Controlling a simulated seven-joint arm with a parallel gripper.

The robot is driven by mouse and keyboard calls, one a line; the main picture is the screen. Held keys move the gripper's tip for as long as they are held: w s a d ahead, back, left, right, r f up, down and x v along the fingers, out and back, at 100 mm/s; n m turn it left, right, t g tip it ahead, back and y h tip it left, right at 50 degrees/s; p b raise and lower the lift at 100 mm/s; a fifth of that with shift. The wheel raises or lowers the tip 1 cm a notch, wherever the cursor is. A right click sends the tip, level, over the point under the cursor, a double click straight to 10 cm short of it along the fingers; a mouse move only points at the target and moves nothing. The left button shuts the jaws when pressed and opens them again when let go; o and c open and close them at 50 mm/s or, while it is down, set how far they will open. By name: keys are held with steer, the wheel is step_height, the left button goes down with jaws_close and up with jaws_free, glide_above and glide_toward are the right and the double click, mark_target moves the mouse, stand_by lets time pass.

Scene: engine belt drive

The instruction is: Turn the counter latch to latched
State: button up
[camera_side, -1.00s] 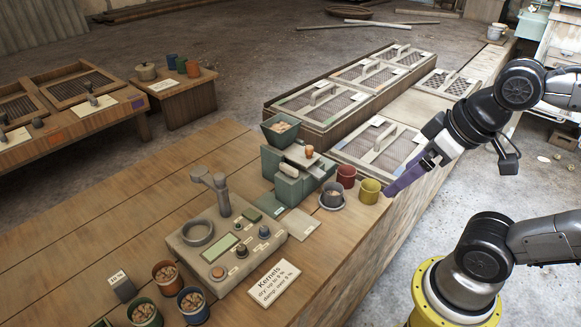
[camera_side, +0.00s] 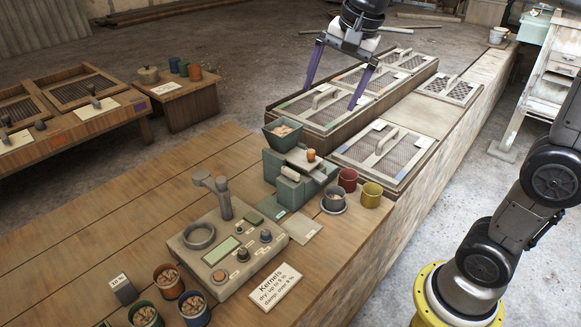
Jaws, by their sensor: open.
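My gripper (camera_side: 330,96) is open and empty, with its two purple fingers spread and pointing down. In the picture it overlaps the back row of mesh-lidded trays (camera_side: 322,102); its height above them is unclear. No part is clearly marked as the counter latch. On the counter (camera_side: 120,212), a grey device (camera_side: 215,262) has a small screen, a ring, several knobs and an upright post (camera_side: 224,204) with a bent top. Behind it stands a green machine (camera_side: 290,188) with a hopper (camera_side: 283,133) of kernels and a pale handle. My gripper is apart from both.
Red (camera_side: 347,179) and yellow (camera_side: 371,194) cups and a dark cup (camera_side: 333,200) stand right of the green machine. Several kernel cups (camera_side: 168,280) and a "Kernels" card (camera_side: 273,286) are at the front. The counter's left part is clear.

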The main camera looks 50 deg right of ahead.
steer(key=w+d+f+m+g, duration=0.1)
steer(key=w+d+f+m, duration=0.15)
steer(key=w, duration=0.45)
steer(key=m+g, duration=0.1)
steer(key=g, duration=0.2)
glide_above(290, 170)
step_height(290, 170, down, 14)
step_height(290, 170, down, 13)
steer(key=shift+s+f, duration=0.1)
steer(key=shift+f, duration=0.1)
steer(key=c, duration=1.2)
